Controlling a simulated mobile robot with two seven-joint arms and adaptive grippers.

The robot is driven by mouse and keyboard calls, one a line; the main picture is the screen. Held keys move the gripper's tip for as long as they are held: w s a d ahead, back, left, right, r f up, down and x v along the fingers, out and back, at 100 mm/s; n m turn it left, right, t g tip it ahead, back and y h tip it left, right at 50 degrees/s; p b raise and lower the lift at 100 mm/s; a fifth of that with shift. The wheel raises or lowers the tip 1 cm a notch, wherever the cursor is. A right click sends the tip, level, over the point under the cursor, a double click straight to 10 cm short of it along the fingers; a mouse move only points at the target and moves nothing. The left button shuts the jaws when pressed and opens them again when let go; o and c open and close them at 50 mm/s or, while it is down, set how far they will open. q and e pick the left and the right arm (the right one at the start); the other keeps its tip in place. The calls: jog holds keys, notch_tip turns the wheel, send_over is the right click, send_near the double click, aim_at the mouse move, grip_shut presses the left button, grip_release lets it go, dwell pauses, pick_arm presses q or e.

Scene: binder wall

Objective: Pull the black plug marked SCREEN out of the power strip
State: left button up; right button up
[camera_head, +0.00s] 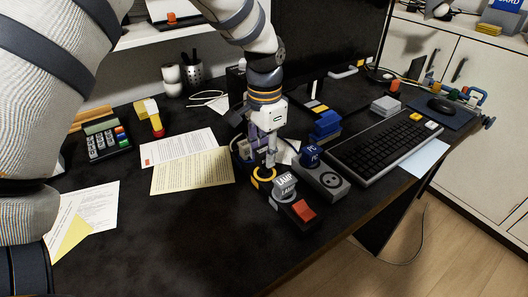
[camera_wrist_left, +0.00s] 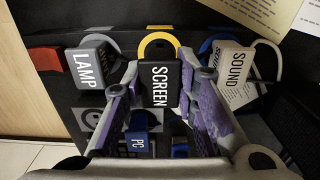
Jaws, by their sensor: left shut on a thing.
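The black plug marked SCREEN (camera_wrist_left: 160,84) stands between the two fingers of my left gripper (camera_wrist_left: 160,98) in the wrist view, with a yellow ring behind it. My left gripper (camera_head: 266,160) points down over the power strip (camera_head: 322,181) in the head view and is shut on this plug. There the gripper hides most of the plug; its yellow ring (camera_head: 265,175) shows below the fingers. I cannot tell whether the plug is fully seated. My right gripper is in neither view.
The grey LAMP plug (camera_wrist_left: 88,66) and white SOUND plug (camera_wrist_left: 230,68) flank the SCREEN plug closely. A keyboard (camera_head: 386,146) lies to the right.

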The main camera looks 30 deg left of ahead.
aim_at(264, 149)
pick_arm(q)
notch_tip(264, 149, up, 5)
jog(key=shift+r+p, duration=0.1)
jog(key=shift+p, duration=0.55)
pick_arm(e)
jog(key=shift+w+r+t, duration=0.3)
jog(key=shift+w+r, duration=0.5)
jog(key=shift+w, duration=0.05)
